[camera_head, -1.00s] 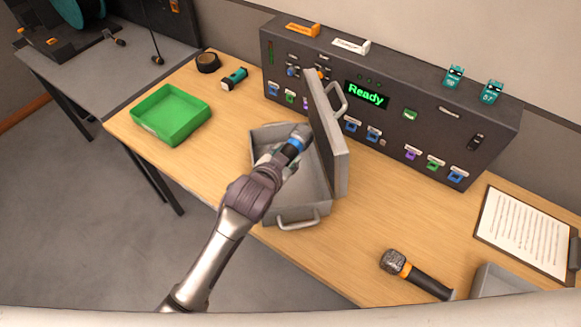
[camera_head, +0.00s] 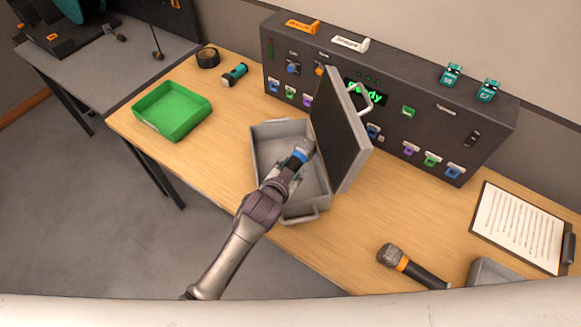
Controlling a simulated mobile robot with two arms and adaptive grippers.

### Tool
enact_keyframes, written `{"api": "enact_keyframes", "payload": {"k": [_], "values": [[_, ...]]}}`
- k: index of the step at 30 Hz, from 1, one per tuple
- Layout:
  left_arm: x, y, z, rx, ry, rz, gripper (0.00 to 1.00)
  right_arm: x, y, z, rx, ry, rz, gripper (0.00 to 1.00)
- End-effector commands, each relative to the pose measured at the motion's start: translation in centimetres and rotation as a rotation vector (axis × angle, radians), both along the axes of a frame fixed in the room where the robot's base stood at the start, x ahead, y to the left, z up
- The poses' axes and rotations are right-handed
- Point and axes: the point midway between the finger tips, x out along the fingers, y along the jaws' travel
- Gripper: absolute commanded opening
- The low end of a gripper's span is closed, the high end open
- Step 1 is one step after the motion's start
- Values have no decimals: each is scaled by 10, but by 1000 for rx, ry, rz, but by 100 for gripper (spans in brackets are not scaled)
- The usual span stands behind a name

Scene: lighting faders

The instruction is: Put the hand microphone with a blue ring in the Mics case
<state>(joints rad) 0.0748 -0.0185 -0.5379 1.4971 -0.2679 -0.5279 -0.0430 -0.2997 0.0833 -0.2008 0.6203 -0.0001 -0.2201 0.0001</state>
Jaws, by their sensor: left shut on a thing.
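The hand microphone with a blue ring (camera_head: 300,156) has a grey head and is in my left gripper (camera_head: 291,166), which is shut on it. The microphone is tilted, with its head pointing away from my arm; its handle is mostly hidden by the gripper. Gripper and microphone are over the open tray of a grey case (camera_head: 268,142), near its hinged side. I cannot tell whether the microphone touches the case floor. The lid (camera_head: 340,135) stands up on the right side and leans outward. No label on the case is readable. My right gripper is not in view.
A microphone with an orange ring (camera_head: 412,267) lies at the front right, beside a grey box (camera_head: 500,270) and a clipboard (camera_head: 518,228). A green tray (camera_head: 172,110), black tape roll (camera_head: 208,58) and teal torch (camera_head: 235,74) are at left. A dark fader console (camera_head: 450,125) stands behind.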

Motion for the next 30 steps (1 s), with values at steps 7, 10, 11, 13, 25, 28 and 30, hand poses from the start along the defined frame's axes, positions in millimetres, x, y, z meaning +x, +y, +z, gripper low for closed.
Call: {"api": "enact_keyframes", "payload": {"k": [7,10,11,13,25,28,30], "values": [[0,0,-8,-1,-2,-1,0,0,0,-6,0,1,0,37],[0,0,-11,-1,-2,0,0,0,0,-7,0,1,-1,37],[0,0,-11,-1,-2,0,0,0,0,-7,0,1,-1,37],[0,0,-10,-1,-2,0,0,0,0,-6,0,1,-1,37],[0,0,-11,1,1,0,71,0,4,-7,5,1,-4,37],[0,0,-9,0,0,0,71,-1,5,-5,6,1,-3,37],[0,0,-2,-1,-1,0,71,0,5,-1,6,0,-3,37]]}}
